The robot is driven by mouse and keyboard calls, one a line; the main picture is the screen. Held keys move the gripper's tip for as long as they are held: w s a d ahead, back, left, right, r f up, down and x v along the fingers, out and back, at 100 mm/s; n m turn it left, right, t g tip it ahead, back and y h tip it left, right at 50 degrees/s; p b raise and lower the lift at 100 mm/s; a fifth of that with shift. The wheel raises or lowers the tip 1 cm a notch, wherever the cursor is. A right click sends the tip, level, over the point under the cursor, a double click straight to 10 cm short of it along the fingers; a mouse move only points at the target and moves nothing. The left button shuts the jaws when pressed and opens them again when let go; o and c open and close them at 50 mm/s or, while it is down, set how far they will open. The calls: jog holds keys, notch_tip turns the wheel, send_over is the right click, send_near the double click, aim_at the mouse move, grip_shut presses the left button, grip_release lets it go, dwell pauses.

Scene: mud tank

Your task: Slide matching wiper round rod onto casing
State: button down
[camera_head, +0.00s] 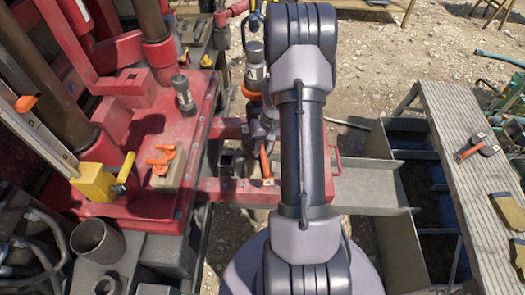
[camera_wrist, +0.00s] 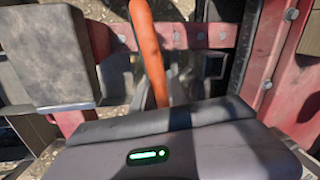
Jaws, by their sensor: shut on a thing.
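My gripper (camera_head: 264,150) is partly hidden behind my arm in the head view, over a red frame. It is shut on a long orange piece, which shows below it in the head view (camera_head: 265,164) and stands upright in the wrist view (camera_wrist: 149,45). I cannot tell if this is a wiper. Orange clip-like pieces (camera_head: 163,159) lie on a tan block on the red deck. I cannot make out which parts are the rod and casing.
Brown pipes (camera_head: 161,58) rise from the red deck (camera_head: 136,205). A yellow block (camera_head: 93,184) is at its left, beside an open grey tube (camera_head: 96,241). A plank walkway (camera_head: 468,175) with a red-and-black tool (camera_head: 477,146) lies right, beyond open tank compartments (camera_head: 425,205). A grey block (camera_wrist: 48,55) is close by.

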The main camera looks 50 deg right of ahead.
jog(key=shift+f, duration=0.15)
jog(key=shift+f+b, duration=0.3)
jog(key=shift+b, duration=0.2)
jog(key=c, duration=1.2)
grip_release()
jog(key=shift+c, duration=0.2)
notch_tip(320, 180, up, 17)
jog(key=s+d+p, duration=0.2)
jog(key=p, duration=0.4)
jog(key=shift+d, duration=0.35)
